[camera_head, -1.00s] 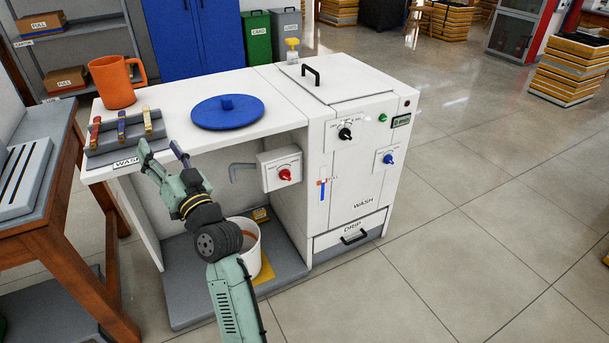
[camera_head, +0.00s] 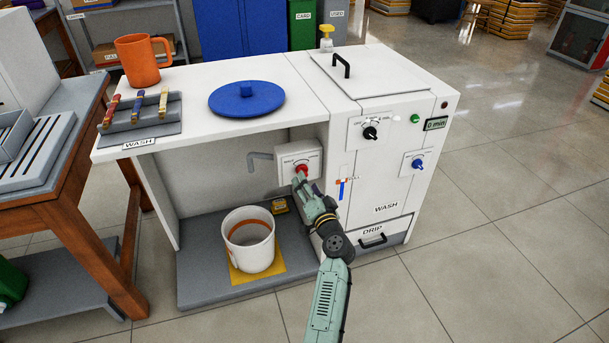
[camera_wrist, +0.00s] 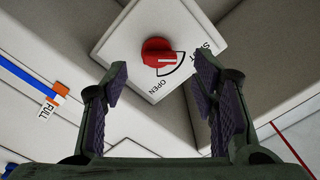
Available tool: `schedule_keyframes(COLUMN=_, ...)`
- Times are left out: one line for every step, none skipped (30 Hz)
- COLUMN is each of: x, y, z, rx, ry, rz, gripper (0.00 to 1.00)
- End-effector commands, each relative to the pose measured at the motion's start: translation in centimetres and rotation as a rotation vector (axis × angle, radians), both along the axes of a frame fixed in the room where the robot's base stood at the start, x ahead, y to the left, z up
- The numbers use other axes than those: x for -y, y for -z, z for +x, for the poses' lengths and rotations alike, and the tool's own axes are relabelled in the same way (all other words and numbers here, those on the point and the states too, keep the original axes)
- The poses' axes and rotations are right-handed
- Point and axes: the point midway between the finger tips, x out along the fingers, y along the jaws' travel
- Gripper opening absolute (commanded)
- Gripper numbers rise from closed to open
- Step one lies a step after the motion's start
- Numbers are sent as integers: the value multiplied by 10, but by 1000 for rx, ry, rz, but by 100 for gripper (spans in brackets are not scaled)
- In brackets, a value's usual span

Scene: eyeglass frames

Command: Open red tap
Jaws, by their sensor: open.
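My gripper (camera_head: 306,183) is just below and in front of the tap in the head view. In the wrist view my gripper (camera_wrist: 160,85) is open, with its two fingers apart on either side below the knob. Nothing is between them. I cannot tell whether the fingertips touch the knob.
A grey spout (camera_head: 260,160) sticks out left of the box. A white bucket (camera_head: 249,240) stands on a yellow mat (camera_head: 268,277) below. An orange and blue level marker (camera_head: 341,187) is close to the right of my gripper. A blue lid (camera_head: 246,100) lies on the counter.

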Motion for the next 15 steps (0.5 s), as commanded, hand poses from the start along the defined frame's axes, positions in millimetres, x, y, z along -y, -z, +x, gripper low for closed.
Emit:
schedule_keyframes(x=-4, y=-2, z=10, rx=1, ry=0, rz=1, gripper=53)
schedule_keyframes(x=-5, y=-2, z=15, rx=1, ry=0, rz=1, gripper=53)
schedule_keyframes(x=-7, y=-2, z=20, rx=0, ry=-1, rz=1, gripper=53)
schedule_keyframes(x=-9, y=-1, z=25, rx=1, ry=-1, rz=0, gripper=53)
schedule_keyframes(x=-10, y=-1, z=28, rx=1, ry=-1, rz=0, gripper=53)
schedule_keyframes(x=-11, y=-1, z=32, rx=1, ry=-1, rz=0, gripper=53)
schedule_keyframes(x=-12, y=-1, z=35, rx=1, ry=-1, rz=0, gripper=53)
schedule_keyframes(x=-12, y=-1, z=37, rx=1, ry=-1, rz=0, gripper=53)
schedule_keyframes(x=-13, y=0, z=39, rx=0, ry=0, rz=-1, gripper=53)
schedule_keyframes(x=-13, y=0, z=40, rx=0, ry=0, rz=-1, gripper=53)
schedule_keyframes(x=-14, y=-1, z=41, rx=1, ry=1, rz=-1, gripper=53)
schedule_keyframes(x=-14, y=-1, z=42, rx=1, ry=1, rz=-1, gripper=53)
schedule_keyframes(x=-14, y=-1, z=42, rx=1, ry=1, rz=-1, gripper=53)
schedule_keyframes(x=-14, y=-1, z=43, rx=1, ry=1, rz=-1, gripper=53)
schedule_keyframes(x=-14, y=0, z=43, rx=1, ry=1, rz=-1, gripper=53)
